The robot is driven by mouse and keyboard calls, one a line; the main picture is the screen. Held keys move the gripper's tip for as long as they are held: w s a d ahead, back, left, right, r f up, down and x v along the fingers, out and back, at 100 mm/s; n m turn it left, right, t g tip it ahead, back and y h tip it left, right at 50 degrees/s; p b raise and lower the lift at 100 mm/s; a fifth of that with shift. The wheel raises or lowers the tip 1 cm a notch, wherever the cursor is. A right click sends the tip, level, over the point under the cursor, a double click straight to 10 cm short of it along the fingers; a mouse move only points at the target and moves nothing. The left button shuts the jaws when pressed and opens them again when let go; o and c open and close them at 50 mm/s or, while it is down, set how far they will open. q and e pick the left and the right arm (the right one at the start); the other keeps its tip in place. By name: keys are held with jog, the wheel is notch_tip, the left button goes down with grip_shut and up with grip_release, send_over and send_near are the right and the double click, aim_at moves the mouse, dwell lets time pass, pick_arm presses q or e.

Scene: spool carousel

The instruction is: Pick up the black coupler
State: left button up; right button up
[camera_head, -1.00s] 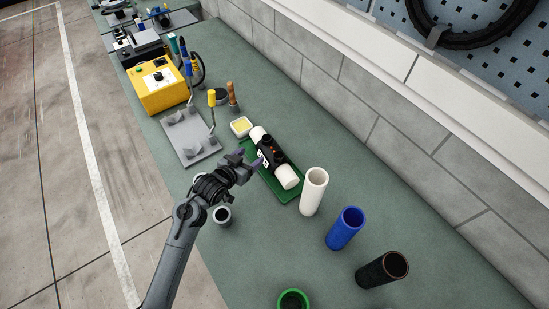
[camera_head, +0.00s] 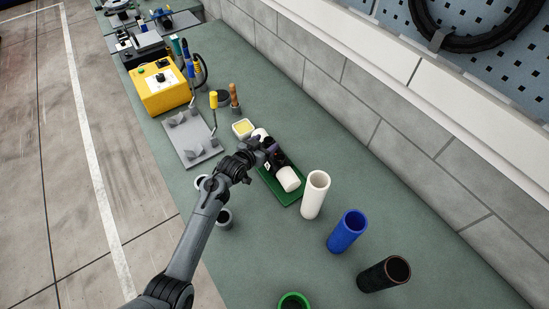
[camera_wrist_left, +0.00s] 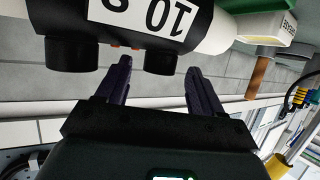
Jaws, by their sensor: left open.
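The black coupler (camera_head: 279,162) lies along a white pipe (camera_head: 288,179) on the green tray (camera_head: 281,194). In the left wrist view the coupler (camera_wrist_left: 196,27) fills the top, with a white label and two black knobs. White pipe shows on both sides of it. My left gripper (camera_head: 268,148) is at the coupler and hides part of it in the head view. In the wrist view its two fingers (camera_wrist_left: 160,78) are apart and empty, with one knob between their tips in the picture. I cannot tell whether they touch. My right gripper is not in view.
A white tube (camera_head: 314,195), a blue tube (camera_head: 347,231) and a black tube (camera_head: 384,274) stand right of the tray. A grey plate (camera_head: 190,140) and a yellow box (camera_head: 160,88) are farther left. The block wall bounds the bench.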

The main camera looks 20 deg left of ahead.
pick_arm(q)
jog(key=shift+w+d+f, duration=0.1)
jog(key=shift+w+f, duration=0.05)
jog(key=shift+w, duration=0.2)
grip_shut()
dwell(1.2)
